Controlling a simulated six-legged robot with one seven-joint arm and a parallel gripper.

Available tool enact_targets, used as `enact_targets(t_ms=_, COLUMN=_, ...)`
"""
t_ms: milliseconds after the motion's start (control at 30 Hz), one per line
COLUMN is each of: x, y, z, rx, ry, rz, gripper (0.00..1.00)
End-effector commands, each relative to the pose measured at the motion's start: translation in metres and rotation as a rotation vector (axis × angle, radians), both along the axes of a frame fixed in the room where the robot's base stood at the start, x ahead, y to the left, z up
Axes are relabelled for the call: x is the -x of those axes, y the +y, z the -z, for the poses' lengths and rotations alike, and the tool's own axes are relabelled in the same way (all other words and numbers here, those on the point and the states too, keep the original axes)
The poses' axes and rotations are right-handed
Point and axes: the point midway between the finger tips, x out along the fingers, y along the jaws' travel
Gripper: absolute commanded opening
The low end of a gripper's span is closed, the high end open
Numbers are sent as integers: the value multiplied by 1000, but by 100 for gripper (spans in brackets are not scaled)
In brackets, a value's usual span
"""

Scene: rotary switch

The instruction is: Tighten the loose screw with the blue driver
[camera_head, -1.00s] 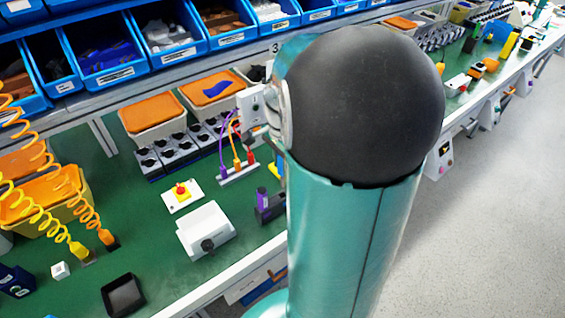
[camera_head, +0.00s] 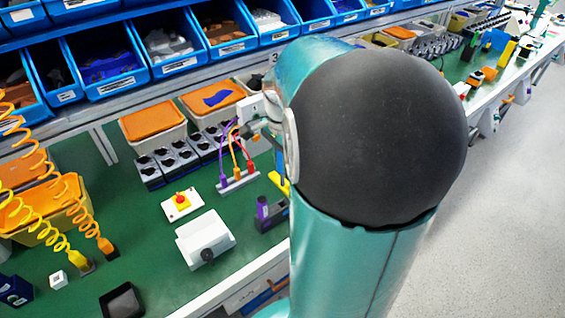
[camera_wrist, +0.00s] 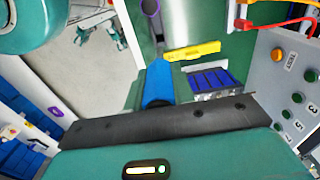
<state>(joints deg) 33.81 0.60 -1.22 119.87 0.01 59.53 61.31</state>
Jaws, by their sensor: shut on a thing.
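In the wrist view a blue tapered handle (camera_wrist: 157,84), which looks like the blue driver, sits between the teal fingers of my gripper (camera_wrist: 158,92). The gripper is shut on it. The driver's tip is not clear. In the head view my arm covers most of my gripper and the driver. I cannot make out the loose screw in either view.
A yellow bar (camera_wrist: 192,49) lies near the driver in the wrist view. A grey button panel (camera_wrist: 279,90) stands at the right. In the head view, a purple-topped holder (camera_head: 270,215), a white box with a black knob (camera_head: 205,238) and a cable strip (camera_head: 238,182) occupy the green bench.

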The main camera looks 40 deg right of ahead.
Motion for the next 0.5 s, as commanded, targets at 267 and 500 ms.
enact_targets(t_ms=267, x=0, y=0, z=-13, rx=1, ry=-1, rz=0, gripper=0)
enact_targets(t_ms=500, x=0, y=0, z=-24, rx=1, ry=-2, rz=0, gripper=0)
